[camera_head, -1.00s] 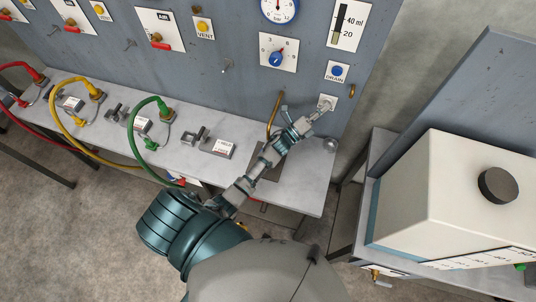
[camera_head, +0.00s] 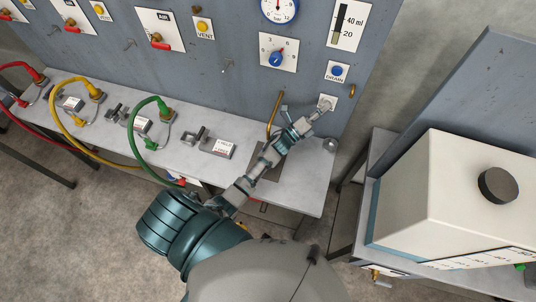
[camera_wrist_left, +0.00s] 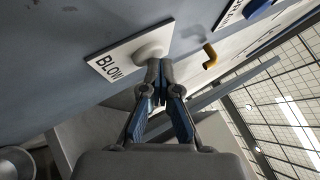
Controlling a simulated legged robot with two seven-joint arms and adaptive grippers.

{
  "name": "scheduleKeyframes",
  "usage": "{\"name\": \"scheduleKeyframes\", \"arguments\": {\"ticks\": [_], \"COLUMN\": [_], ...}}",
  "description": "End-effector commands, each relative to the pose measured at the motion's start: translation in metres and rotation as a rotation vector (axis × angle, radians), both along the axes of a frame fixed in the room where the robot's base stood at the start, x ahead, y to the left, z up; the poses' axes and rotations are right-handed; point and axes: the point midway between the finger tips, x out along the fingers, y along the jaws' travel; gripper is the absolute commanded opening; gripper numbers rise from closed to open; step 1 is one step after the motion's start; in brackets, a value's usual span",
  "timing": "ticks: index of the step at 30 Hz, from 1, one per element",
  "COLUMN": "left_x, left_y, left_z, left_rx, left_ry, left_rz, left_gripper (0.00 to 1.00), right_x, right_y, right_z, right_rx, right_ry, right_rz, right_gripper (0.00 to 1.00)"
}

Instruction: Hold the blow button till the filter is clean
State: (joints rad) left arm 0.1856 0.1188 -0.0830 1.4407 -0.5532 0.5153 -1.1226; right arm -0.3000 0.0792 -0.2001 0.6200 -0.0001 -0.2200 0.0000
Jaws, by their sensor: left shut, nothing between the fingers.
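The blow button is a pale round knob (camera_wrist_left: 152,50) on a white plate lettered BLOW (camera_wrist_left: 108,62) in the left wrist view. In the head view its plate (camera_head: 328,101) sits low on the right of the blue-grey panel, below the DRAIN button. My left gripper (camera_wrist_left: 160,64) is shut and empty, its fingertips at the button and seemingly touching it. It also shows in the head view (camera_head: 319,110), reaching up to the plate. How far the button is pressed I cannot tell. The level gauge (camera_head: 343,22) marked 40 and 20 ml has a dark column. The filter itself is not identifiable. My right gripper is not in view.
The blue DRAIN button (camera_head: 337,71) is just above. A brass elbow pipe (camera_wrist_left: 210,56) juts from the panel beside the gripper. The blue selector knob (camera_head: 277,58) and a bent brass tube (camera_head: 273,103) are to the left. A cream box (camera_head: 445,200) stands at right.

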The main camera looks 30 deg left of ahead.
Motion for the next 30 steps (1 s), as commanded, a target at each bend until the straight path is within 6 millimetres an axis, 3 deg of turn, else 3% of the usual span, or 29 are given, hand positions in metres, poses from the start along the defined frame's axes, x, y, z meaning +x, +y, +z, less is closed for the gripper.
{"name": "scheduleKeyframes", "arguments": {"ticks": [23,30], "left_x": [-0.0001,-0.0087], "left_y": [0.0003,-0.0022], "left_z": [0.0000,0.0004], "left_rx": [0.000,0.000], "left_ry": [0.001,0.001], "left_rz": [0.001,0.000], "left_gripper": [0.00,0.00], "right_x": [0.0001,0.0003], "right_y": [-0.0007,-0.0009], "right_z": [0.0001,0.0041], "right_rx": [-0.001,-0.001], "right_ry": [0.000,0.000], "right_rz": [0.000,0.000], "right_gripper": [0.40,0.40]}}
